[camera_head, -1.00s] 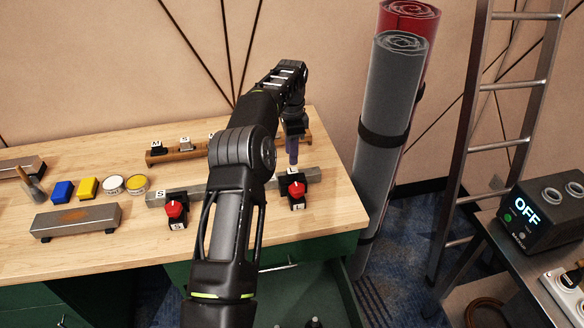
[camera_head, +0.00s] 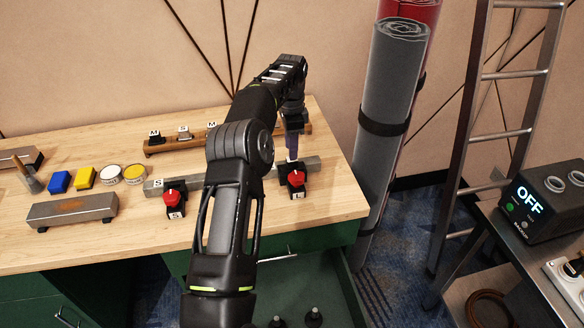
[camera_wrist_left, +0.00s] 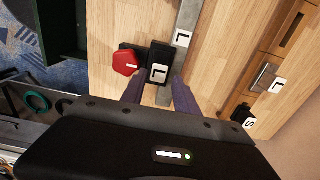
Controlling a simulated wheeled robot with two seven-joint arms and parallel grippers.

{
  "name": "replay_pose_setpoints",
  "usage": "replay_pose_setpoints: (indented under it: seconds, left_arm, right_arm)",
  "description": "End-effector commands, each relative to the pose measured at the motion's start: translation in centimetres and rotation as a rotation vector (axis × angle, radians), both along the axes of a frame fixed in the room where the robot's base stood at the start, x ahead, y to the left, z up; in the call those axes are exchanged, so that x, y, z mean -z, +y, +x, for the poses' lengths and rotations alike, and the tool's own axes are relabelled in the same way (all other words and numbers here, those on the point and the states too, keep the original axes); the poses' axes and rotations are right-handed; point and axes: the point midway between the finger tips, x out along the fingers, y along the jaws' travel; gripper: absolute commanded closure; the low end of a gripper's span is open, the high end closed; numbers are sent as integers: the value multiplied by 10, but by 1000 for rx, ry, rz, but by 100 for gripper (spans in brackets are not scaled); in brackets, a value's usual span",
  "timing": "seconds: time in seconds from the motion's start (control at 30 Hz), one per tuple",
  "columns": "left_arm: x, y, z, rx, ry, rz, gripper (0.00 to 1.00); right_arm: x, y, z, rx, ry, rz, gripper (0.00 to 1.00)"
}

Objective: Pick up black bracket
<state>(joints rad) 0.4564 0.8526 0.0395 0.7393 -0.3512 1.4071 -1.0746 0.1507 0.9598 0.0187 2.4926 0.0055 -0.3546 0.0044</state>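A black bracket with a red knob, tagged L (camera_head: 297,194), sits on the grey metal bar (camera_head: 225,182) at the right of the workbench. A second black bracket with a red knob, tagged S (camera_head: 174,212), sits further left on the bar. My left gripper (camera_head: 291,152) points down just over the L bracket. In the left wrist view, its purple fingers (camera_wrist_left: 157,84) are apart, one on each side of the black L bracket (camera_wrist_left: 159,54), with the red knob (camera_wrist_left: 125,62) beside it. I cannot tell whether they touch it. My right gripper is out of view.
A wooden rack (camera_head: 160,149) behind the bar holds several small tagged pieces, partly hidden by my left arm. Blue and yellow blocks, tins, a brush and a grey block (camera_head: 72,211) lie to the left. Rolled material (camera_head: 388,100) and a ladder (camera_head: 470,130) stand to the right.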

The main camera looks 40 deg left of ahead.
Motion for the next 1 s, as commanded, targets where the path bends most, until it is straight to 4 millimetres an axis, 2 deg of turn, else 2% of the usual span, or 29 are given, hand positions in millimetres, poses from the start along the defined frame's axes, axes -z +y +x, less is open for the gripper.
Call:
replay_pose_setpoints:
  seconds: [0.43,1.0]
  left_arm:
    - [49,-2,0,0,1,0,64]
    - [51,-2,0,0,0,0,64]
  right_arm:
    - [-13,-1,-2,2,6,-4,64]
    - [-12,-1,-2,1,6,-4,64]
